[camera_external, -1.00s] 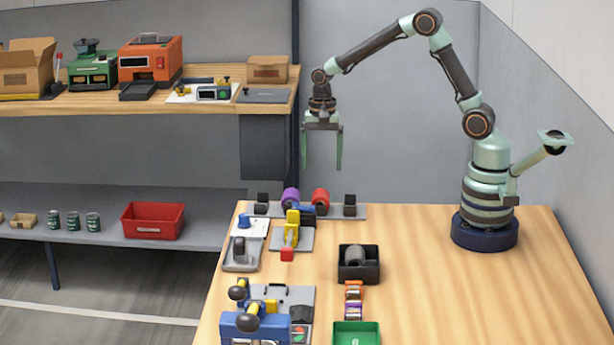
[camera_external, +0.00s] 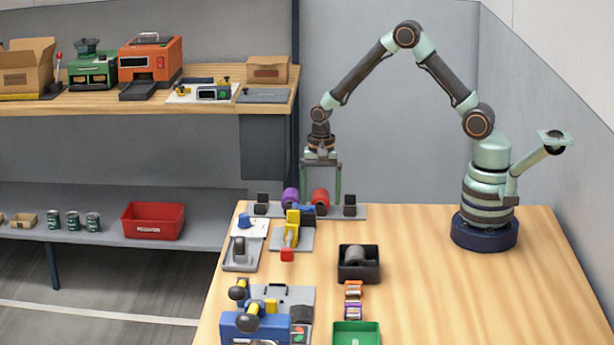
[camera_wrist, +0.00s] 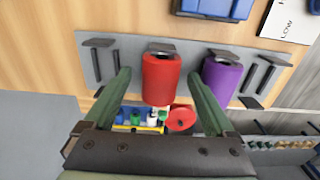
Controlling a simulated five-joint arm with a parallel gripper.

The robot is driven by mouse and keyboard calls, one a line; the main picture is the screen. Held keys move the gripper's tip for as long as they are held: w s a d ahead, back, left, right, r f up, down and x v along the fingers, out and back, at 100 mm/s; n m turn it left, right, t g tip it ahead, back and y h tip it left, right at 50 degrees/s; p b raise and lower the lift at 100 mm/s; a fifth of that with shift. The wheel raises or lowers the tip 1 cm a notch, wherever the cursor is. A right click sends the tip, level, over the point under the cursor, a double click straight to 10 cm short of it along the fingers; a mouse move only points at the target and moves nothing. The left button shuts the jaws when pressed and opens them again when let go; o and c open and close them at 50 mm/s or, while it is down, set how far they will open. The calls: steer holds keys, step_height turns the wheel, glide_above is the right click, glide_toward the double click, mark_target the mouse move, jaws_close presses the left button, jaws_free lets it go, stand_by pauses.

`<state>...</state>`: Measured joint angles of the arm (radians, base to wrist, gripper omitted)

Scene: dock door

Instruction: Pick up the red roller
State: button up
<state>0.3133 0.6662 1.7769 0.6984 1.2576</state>
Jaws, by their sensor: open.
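The red roller (camera_external: 320,198) lies on a grey rack plate at the table's back edge, beside the purple roller (camera_external: 291,197). In the wrist view the red roller (camera_wrist: 161,80) appears between my two fingers, with the purple roller (camera_wrist: 220,80) outside the right finger. My gripper (camera_external: 322,202) is open and points down at the red roller, one finger on each side. In the wrist view my gripper (camera_wrist: 160,73) holds nothing. I cannot tell whether a finger touches the roller. The lower fingertips are partly hidden in the external view.
Black upright brackets (camera_external: 263,199) and (camera_external: 349,204) stand at the rack's ends. A yellow-handled clamp (camera_external: 291,230) is just in front of the rack. A black bin (camera_external: 358,264) and a green tray (camera_external: 356,335) sit nearer.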

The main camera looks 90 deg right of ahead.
jaws_close()
